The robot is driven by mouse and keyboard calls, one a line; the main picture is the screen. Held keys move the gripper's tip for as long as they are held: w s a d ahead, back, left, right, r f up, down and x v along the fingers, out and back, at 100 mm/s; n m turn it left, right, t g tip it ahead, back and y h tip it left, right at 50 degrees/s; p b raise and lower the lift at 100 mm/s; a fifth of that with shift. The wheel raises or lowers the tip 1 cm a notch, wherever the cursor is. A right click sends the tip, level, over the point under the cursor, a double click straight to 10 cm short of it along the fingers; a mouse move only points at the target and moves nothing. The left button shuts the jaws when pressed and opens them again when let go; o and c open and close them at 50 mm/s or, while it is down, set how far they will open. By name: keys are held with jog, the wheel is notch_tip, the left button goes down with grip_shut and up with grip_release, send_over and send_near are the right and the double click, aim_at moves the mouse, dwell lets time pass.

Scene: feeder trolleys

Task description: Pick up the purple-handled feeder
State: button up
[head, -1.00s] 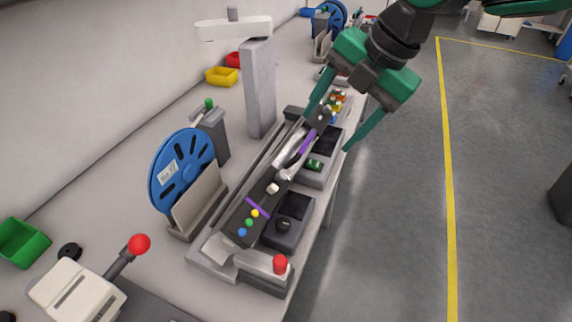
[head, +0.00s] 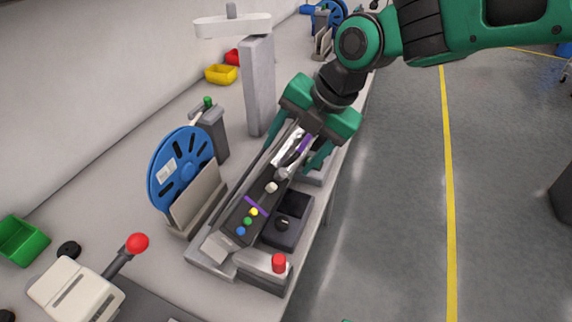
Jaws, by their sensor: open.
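The purple-handled feeder (head: 262,188) is a long dark unit lying lengthwise on the grey bench fixture. It has a purple handle (head: 305,143) at its far end. A purple stripe and yellow, green and blue buttons mark its near end. My gripper (head: 290,158) is open above the feeder's far half, with one green finger on each side of it. Whether the fingers touch the feeder cannot be told. The gripper body hides the far end of the feeder and its slot.
A blue reel (head: 181,168) stands close on the left, with a grey post (head: 258,88) behind it. A control box (head: 287,222) and a red button (head: 279,263) sit at the right and near edges.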

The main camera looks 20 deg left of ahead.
jog(key=shift+x, duration=0.8)
jog(key=shift+c, duration=0.2)
jog(key=c, duration=1.5)
jog(key=shift+w+d, duration=0.1)
grip_shut()
